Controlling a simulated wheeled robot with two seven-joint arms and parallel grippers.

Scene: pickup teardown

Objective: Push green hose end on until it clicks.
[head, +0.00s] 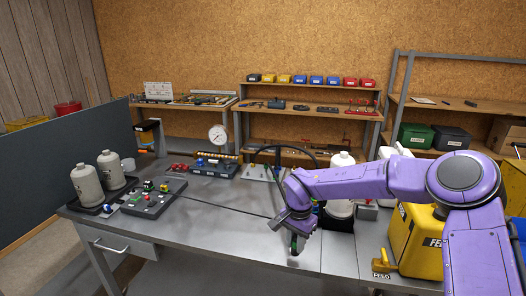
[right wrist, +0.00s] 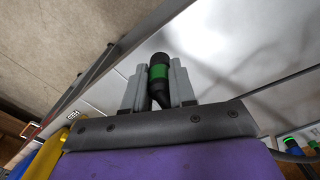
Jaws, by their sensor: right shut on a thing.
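My right gripper (head: 296,234) reaches in from the right over the front of the grey bench. In the right wrist view its two grey fingers (right wrist: 159,92) are shut on the green hose end (right wrist: 160,72), a black cylinder with a green band. The hose end also shows in the head view (head: 294,243), small and dark under the gripper. Its far end points away from the wrist and touches no fitting that I can make out. A black hose (head: 268,149) arcs up behind the gripper; its path is partly hidden by my arm. My left gripper is not in view.
A grey block with coloured fittings (head: 152,199) and two pale bottles (head: 87,187) stand at the bench's left. A gauge (head: 217,134) stands at the back. A yellow container (head: 418,238) and a white bottle (head: 341,160) are at the right. The middle front bench is clear.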

